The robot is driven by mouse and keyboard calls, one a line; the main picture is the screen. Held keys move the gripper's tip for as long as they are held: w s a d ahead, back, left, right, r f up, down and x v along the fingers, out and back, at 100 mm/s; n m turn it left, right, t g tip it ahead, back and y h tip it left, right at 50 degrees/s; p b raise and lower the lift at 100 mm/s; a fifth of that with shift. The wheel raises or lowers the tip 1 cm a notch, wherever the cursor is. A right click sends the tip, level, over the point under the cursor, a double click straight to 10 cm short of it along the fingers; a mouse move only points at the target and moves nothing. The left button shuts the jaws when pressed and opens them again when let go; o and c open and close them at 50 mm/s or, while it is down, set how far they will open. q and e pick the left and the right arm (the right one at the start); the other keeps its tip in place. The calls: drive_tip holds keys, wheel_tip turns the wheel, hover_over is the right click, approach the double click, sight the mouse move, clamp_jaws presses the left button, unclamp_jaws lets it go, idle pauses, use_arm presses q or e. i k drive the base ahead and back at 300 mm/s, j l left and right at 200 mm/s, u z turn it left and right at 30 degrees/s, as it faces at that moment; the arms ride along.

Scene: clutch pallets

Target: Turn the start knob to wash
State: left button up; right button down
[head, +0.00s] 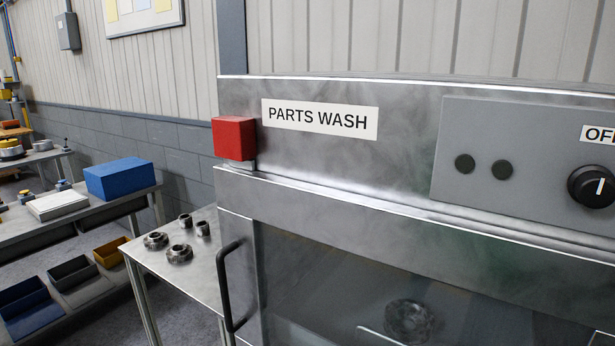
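The start knob (592,187) is a black round dial with a white pointer line, at the right edge of the grey control panel (470,140). Its pointer stands close to upright, tilted slightly right at the top. A label (598,134) above it, cut off by the frame edge, reads "OF". No "wash" label shows in view. The panel sits on the steel parts washer (405,130), which bears a "PARTS WASH" sign (319,118). Neither of my grippers is in view.
The washer's glass door (330,270) is shut, with a black handle (230,287) at its left; a dark round part (408,320) shows behind the glass. A red box (234,138) sticks out at the upper left corner. A side table (185,275) holds several metal parts.

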sight(593, 186)
drive_tip(key=k+z, duration=0.15)
drive_tip(key=z, duration=1.05)
